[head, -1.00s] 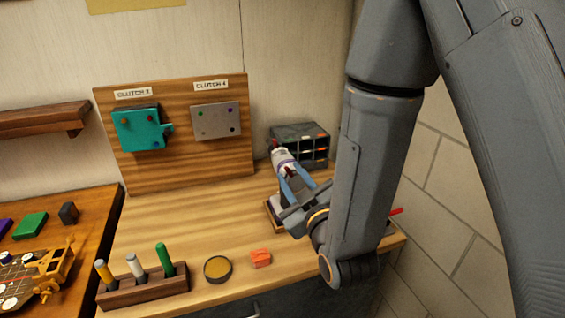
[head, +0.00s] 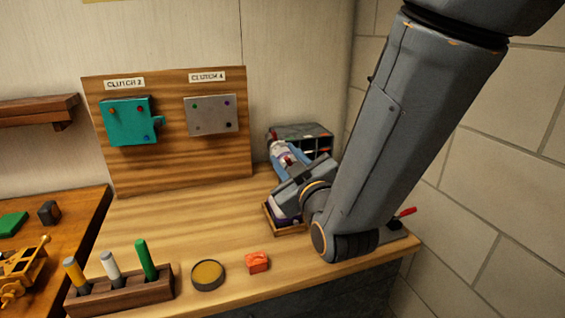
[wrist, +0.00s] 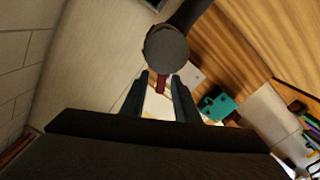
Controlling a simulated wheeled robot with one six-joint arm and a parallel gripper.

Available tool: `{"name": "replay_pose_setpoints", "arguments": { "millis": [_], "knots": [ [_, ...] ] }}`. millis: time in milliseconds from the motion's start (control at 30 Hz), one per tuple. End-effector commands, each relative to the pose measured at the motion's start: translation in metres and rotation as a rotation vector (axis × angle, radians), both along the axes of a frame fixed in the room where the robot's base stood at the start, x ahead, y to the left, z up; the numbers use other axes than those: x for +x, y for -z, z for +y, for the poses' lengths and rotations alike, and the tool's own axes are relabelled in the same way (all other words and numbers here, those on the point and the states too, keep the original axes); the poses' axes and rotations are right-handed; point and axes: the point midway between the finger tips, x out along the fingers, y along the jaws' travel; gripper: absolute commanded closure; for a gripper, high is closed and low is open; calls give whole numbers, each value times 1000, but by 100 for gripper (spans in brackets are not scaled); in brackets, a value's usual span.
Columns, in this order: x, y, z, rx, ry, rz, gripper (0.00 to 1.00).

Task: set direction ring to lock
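A whitish tool (head: 283,152) with a dark red part and a purple lower body (head: 279,217) stands in a small wooden tray (head: 291,230) at the right end of the bench. I take it to be the one with the direction ring; no ring marking is readable. My gripper (head: 285,153) is at its upper part, with a blue-grey finger on either side. In the wrist view my gripper (wrist: 161,82) has its fingers apart, with a dark red stub (wrist: 160,84) and a whitish surface between them. A dark round end (wrist: 167,48) shows just beyond. Contact cannot be told.
A drawer organizer (head: 310,134) stands close behind the tool. A wooden board (head: 175,170) with a teal box (head: 130,122) and grey plate (head: 211,117) is at left. A marker holder (head: 125,293), round tin (head: 208,275) and orange block (head: 257,262) line the front. The middle bench is clear.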

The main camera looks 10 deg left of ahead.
Motion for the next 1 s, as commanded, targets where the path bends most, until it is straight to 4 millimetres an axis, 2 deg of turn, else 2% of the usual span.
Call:
{"name": "replay_pose_setpoints", "arguments": {
  "millis": [300, 667, 833, 1000],
  "knots": [
    [22, -1, 14, 0, -1, 0, 72],
    [26, 0, 16, 0, -1, 0, 72],
    [26, 0, 16, 0, -1, 0, 99],
    [26, 0, 16, 1, -1, 1, 100]
  ]
}}
